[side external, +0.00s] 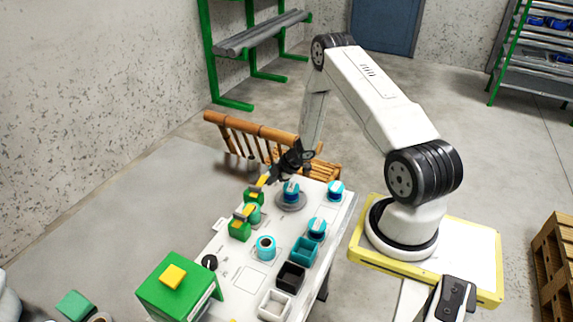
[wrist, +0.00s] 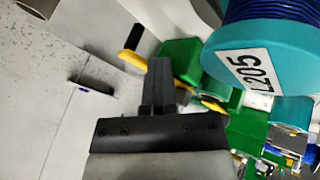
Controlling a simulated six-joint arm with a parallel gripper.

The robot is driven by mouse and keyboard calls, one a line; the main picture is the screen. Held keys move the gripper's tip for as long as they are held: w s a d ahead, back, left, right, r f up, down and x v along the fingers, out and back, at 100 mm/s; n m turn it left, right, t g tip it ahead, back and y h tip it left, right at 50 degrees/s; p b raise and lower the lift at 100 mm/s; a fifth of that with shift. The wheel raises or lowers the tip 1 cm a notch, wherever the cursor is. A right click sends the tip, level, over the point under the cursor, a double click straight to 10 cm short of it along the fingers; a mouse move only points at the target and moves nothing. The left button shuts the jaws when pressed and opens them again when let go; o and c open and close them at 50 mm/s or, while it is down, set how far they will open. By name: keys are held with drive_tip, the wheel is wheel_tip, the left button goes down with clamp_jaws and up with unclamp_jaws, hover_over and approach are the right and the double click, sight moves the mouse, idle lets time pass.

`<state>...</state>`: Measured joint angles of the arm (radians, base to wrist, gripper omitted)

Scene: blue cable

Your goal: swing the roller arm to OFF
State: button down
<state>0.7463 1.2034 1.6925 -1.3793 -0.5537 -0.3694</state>
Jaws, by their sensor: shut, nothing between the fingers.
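Two small green switch boxes stand at the far left edge of the white work table, the farther box (side external: 254,198) and the nearer box (side external: 239,231). Each has a yellow arm on top, the farther arm (side external: 261,183) and the nearer arm (side external: 244,212). My gripper (side external: 268,178) is close to the farther yellow arm; contact cannot be told. In the wrist view my gripper (wrist: 160,75) is shut and empty, with a yellow arm with a black end (wrist: 131,57) just beyond the fingers and a green box (wrist: 182,50) behind. No OFF marking is readable.
A teal spool with blue cable, labelled L205 (wrist: 245,68), is close right of my fingers. More teal spools (side external: 265,248), bins (side external: 290,277) and a large green box with a yellow top (side external: 178,290) occupy the table.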

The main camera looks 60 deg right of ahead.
drive_tip(key=shift+w+d+r, duration=0.1)
drive_tip(key=shift+w+r, duration=0.1)
drive_tip(key=shift+r, duration=0.05)
drive_tip(key=shift+s+d+r, duration=0.1)
drive_tip(key=shift+s+r, duration=0.05)
drive_tip(key=shift+r, duration=0.05)
drive_tip(key=shift+s+v, duration=0.25)
drive_tip(key=shift+v, duration=3.3)
drive_tip(key=shift+a+f, duration=0.1)
drive_tip(key=shift+a, duration=0.15)
drive_tip(key=w+a+r+m+g+h, duration=0.1)
drive_tip(key=w+a+r+m+h, duration=0.15)
drive_tip(key=a+r, duration=0.3)
drive_tip(key=w+a+r+m+h, duration=0.1)
drive_tip(key=a+r+m, duration=0.35)
drive_tip(key=r, duration=0.25)
drive_tip(key=s+a+r+m+g, duration=0.1)
drive_tip(key=s+a+r+m, duration=0.1)
drive_tip(key=s+a, duration=0.3)
drive_tip(key=s+a+r+m+g+y, duration=0.1)
drive_tip(key=s+a+r+m+g, duration=0.1)
drive_tip(key=s+a, duration=0.4)
drive_tip(key=a+r+m, duration=0.1)
drive_tip(key=a+r, duration=0.1)
drive_tip(key=a, duration=0.3)
drive_tip(key=shift+s+a+r, duration=0.2)
drive_tip(key=shift+s+a, duration=0.1)
drive_tip(key=shift+s, duration=0.05)
